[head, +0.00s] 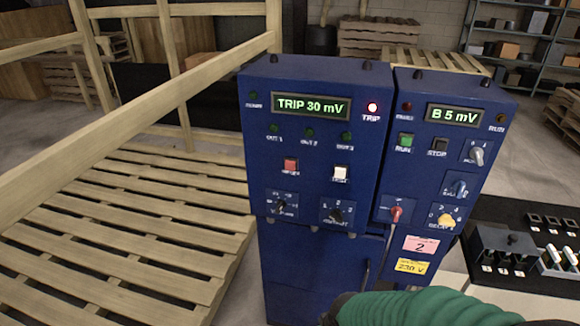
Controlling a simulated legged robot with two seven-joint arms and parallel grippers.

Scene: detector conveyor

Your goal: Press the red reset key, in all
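The red reset key (291,165) is on the front of the left blue control box (315,190), below the row of small green lamps. A white key (340,173) sits to its right. The box display (311,106) reads "TRIP 30 mV", and the red TRIP lamp (372,107) is lit. A green ribbed sleeve of my arm crosses the bottom right, well below the keys, with a dark part at its left end. No gripper fingers show, and nothing touches the red key.
The right blue box (440,150) has a "B 5 mV" display, a green RUN key (405,141), a dark STOP key (439,146) and several knobs. A wooden rail frame (130,120) and slatted pallet (120,230) stand left. A black switch panel (530,215) is at right.

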